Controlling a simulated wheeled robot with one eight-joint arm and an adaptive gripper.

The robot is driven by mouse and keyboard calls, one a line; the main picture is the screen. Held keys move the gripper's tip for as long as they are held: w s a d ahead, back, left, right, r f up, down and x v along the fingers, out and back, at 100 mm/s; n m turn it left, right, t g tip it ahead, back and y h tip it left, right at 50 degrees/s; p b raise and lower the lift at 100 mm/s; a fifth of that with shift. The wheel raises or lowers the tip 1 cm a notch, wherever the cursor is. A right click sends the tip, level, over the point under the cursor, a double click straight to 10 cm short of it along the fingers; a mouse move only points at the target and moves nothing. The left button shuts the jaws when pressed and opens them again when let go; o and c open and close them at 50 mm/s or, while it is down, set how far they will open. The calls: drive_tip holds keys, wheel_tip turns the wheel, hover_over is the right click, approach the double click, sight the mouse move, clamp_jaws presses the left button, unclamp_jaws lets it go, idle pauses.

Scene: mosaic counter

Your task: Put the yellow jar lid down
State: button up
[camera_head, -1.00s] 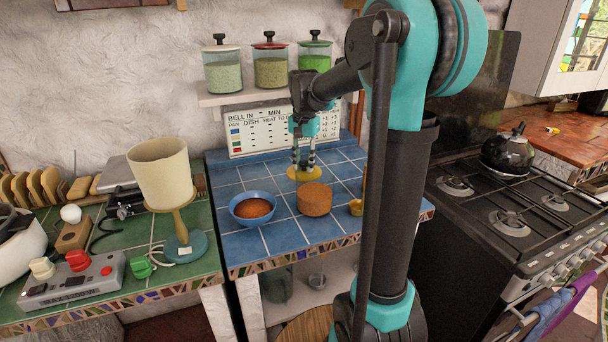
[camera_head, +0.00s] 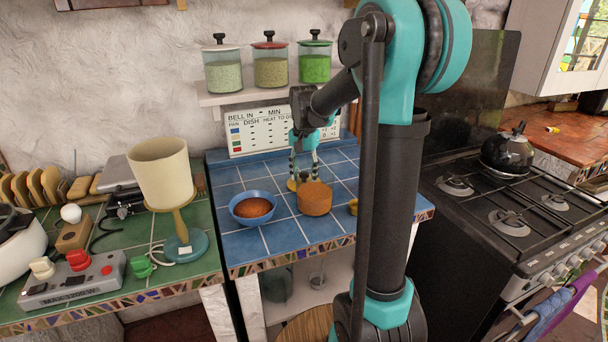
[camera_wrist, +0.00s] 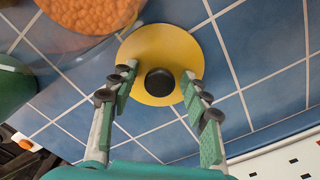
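The yellow jar lid (camera_wrist: 183,52), a flat disc with a black knob (camera_wrist: 160,83), appears to lie flat on the blue tiles in the wrist view, knob toward me. In the head view only a sliver of the lid (camera_head: 292,184) shows, behind an orange-brown cylinder. My gripper (camera_wrist: 158,82) is open. Its two fingers stand on either side of the knob with gaps between, over the lid. In the head view my gripper (camera_head: 303,172) is low over the counter, just behind the cylinder.
The orange-brown cylinder (camera_head: 315,199) stands close in front of my gripper; the wrist view shows orange grains (camera_wrist: 90,12) behind clear glass. A blue bowl (camera_head: 238,209) is to its left, a small yellow item (camera_head: 353,207) to its right. Lidded jars (camera_head: 314,69) stand on the shelf above.

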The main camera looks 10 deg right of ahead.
wheel_tip(320, 180, up, 12)
drive_tip(key=shift+r, duration=0.15)
idle(0.6)
